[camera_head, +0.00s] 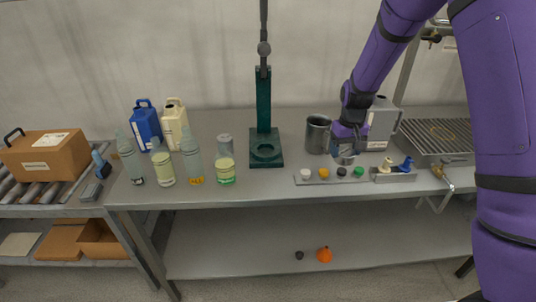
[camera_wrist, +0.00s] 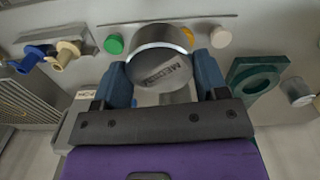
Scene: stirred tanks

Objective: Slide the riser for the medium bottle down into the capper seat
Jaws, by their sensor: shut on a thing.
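My gripper (camera_wrist: 162,80) is shut on a grey metal riser (camera_wrist: 158,68), a short cylinder with "MEDIUM" lettering on its face. In the head view the riser (camera_head: 344,158) is held above the bench near the strip of caps, and my gripper (camera_head: 350,143) partly hides it. The green capper (camera_head: 264,110) stands to the left on the bench. Its round seat (camera_head: 265,150) is empty at its base. The seat (camera_wrist: 256,80) also shows at the right in the wrist view, apart from the riser. Several bottles, clear (camera_head: 192,155) and filled (camera_head: 226,172), stand left of the capper.
A cap strip (camera_head: 315,180) with coloured caps lies at the bench's front edge. A steel beaker (camera_head: 318,135) stands between capper and gripper. A blue jug (camera_head: 146,123), a cream jug (camera_head: 173,122) and a tap holder (camera_head: 395,175) are on the bench.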

